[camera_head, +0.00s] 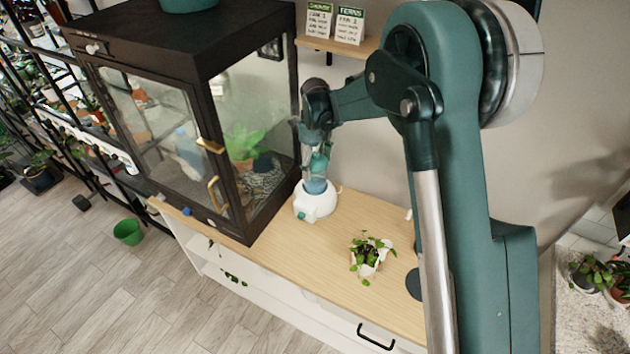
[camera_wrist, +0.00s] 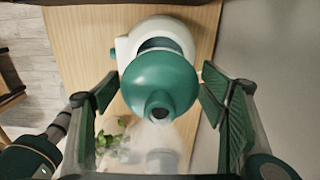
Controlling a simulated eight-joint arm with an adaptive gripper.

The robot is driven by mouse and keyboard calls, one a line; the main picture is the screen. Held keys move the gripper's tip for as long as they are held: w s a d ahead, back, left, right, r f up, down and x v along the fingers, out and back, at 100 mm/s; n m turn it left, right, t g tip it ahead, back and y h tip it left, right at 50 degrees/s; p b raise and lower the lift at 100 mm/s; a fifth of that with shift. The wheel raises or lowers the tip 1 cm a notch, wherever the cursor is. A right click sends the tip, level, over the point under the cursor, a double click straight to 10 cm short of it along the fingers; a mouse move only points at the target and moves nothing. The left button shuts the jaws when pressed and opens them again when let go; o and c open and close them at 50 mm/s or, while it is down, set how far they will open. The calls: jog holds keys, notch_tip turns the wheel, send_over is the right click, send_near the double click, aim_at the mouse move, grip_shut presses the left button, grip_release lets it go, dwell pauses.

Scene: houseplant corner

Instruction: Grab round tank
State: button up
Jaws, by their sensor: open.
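The round tank (camera_head: 316,186) sits in a white base (camera_head: 312,207) on the wooden cabinet top, beside the black glass case. In the wrist view its green domed top (camera_wrist: 158,78) with a dark nozzle is in the middle, and part of the white base (camera_wrist: 128,52) shows behind it. My gripper (camera_head: 317,150) is above the base, over the tank. In the wrist view my gripper (camera_wrist: 158,94) is open, with one pad on each side of the dome and a gap on both sides. The tank's lower part is hidden there.
The glass case (camera_head: 225,120) stands close on the left. A small potted plant (camera_head: 368,253) stands on the wooden top (camera_head: 335,235) to the front right. Pale mist (camera_wrist: 155,138) shows near the nozzle. Two sign cards (camera_head: 335,22) stand on a shelf behind.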

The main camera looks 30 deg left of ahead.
aim_at(315, 153)
jog(key=shift+f, duration=2.6)
jog(key=c, duration=1.1)
jog(key=shift+r, duration=0.15)
jog(key=shift+r, duration=4.85)
